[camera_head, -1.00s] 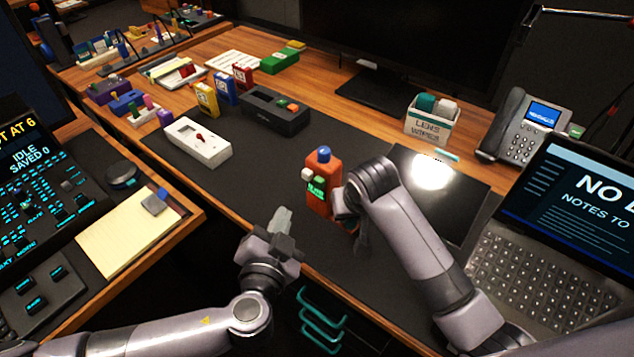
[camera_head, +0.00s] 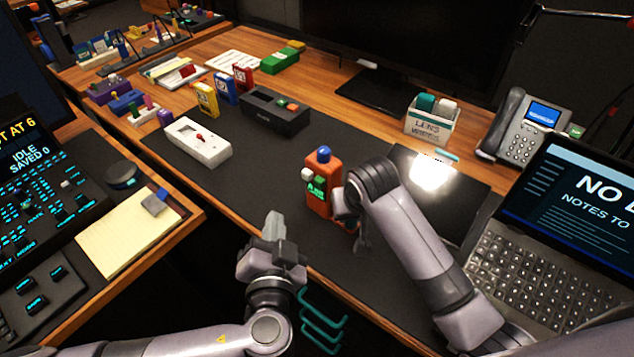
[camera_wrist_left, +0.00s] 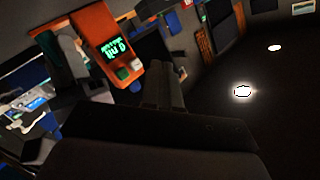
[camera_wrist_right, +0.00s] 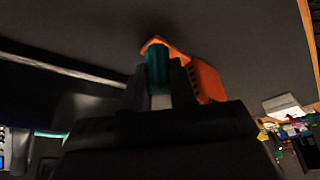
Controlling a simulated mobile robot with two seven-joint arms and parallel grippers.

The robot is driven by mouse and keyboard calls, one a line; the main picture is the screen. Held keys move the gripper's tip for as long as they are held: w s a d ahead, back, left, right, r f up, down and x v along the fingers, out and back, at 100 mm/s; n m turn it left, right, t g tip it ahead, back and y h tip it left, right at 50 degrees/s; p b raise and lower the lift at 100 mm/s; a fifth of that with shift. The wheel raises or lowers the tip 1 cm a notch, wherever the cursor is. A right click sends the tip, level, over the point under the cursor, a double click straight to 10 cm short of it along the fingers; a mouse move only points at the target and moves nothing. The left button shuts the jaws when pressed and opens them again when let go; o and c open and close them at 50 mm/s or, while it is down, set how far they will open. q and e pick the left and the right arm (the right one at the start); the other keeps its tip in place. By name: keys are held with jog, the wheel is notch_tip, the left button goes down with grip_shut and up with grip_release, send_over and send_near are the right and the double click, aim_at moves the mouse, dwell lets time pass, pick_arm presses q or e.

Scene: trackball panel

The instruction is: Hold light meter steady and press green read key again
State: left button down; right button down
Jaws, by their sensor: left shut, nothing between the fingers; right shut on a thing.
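The light meter (camera_head: 323,178) is an orange upright body with a blue dome and a lit screen (camera_head: 317,191) with green characters. It stands on the dark desk mat. The green key (camera_wrist_left: 135,65) shows beside a white key below the screen in the left wrist view. My left gripper (camera_head: 274,224) is shut and empty, in front and left of the meter, apart from it. My right gripper (camera_wrist_right: 160,85) is shut on the meter's side; its fingers flank a teal part against the orange body. In the head view my right arm hides part of this grip.
A white box with a red-tipped switch (camera_head: 198,141) and a black box (camera_head: 274,112) stand behind to the left. A lens wipes box (camera_head: 431,122), a phone (camera_head: 523,128) and a laptop (camera_head: 545,240) are at right.

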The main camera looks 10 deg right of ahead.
aim_at(320, 182)
pick_arm(q)
jog(key=w+d, duration=0.5)
jog(key=shift+d, duration=0.35)
jog(key=shift+d, duration=0.1)
dwell(1.8)
jog(key=shift+w+d, duration=0.2)
jog(key=shift+d, duration=0.05)
jog(key=shift+w+d+r, duration=0.1)
jog(key=shift+w+d, duration=0.4)
jog(key=shift+w, duration=0.05)
dwell(1.4)
jog(key=shift+s+a, duration=0.75)
jog(key=shift+a, duration=0.15)
